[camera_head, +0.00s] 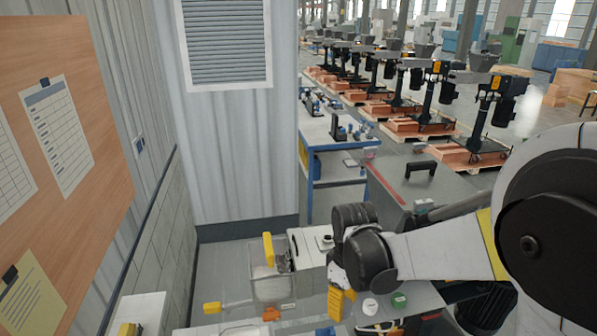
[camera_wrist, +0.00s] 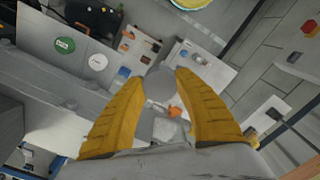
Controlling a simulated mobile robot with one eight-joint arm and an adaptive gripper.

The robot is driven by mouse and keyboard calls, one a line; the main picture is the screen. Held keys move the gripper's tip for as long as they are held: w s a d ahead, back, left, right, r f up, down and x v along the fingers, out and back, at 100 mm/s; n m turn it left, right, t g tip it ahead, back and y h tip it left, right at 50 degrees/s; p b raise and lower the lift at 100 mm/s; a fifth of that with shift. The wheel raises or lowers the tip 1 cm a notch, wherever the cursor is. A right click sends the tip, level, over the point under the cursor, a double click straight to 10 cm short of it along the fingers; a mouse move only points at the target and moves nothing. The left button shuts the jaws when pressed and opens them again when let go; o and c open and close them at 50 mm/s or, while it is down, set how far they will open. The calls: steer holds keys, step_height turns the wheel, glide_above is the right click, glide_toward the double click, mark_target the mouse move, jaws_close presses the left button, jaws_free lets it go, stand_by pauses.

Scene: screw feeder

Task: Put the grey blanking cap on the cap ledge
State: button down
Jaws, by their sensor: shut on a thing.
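My gripper (camera_wrist: 160,88) has its two yellow fingers shut on a round grey cap (camera_wrist: 160,84), held at the fingertips in the wrist view. In the head view my gripper (camera_head: 341,304) points down, and I cannot make out the cap there. A grey surface (camera_head: 424,295) to the right carries a white disc (camera_head: 370,306) and a green disc (camera_head: 399,300). The same white disc (camera_wrist: 97,61) and green disc (camera_wrist: 65,45) show at upper left in the wrist view, apart from the held cap. I cannot tell for certain which surface is the cap ledge.
A clear bin (camera_head: 268,286) and a white box-shaped machine (camera_head: 308,249) stand left of my gripper. An orange part (camera_head: 270,314) lies near the bin. A board (camera_wrist: 138,48) with small parts lies beyond the fingertips. A grey cabinet (camera_head: 418,182) with a black handle stands behind.

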steer(key=w+d+f+m+b, duration=0.2)
steer(key=d+f+m+b, duration=0.1)
steer(key=b, duration=0.6)
steer(key=w+d+f+m+b, duration=0.2)
steer(key=f+m+b, duration=0.4)
steer(key=b, duration=0.4)
steer(key=w+d+f+m+b, duration=0.3)
steer(key=f+b, duration=0.3)
steer(key=b, duration=0.3)
steer(key=shift+d+f+m, duration=0.3)
steer(key=shift+f+m, duration=0.05)
steer(key=shift+m, duration=0.55)
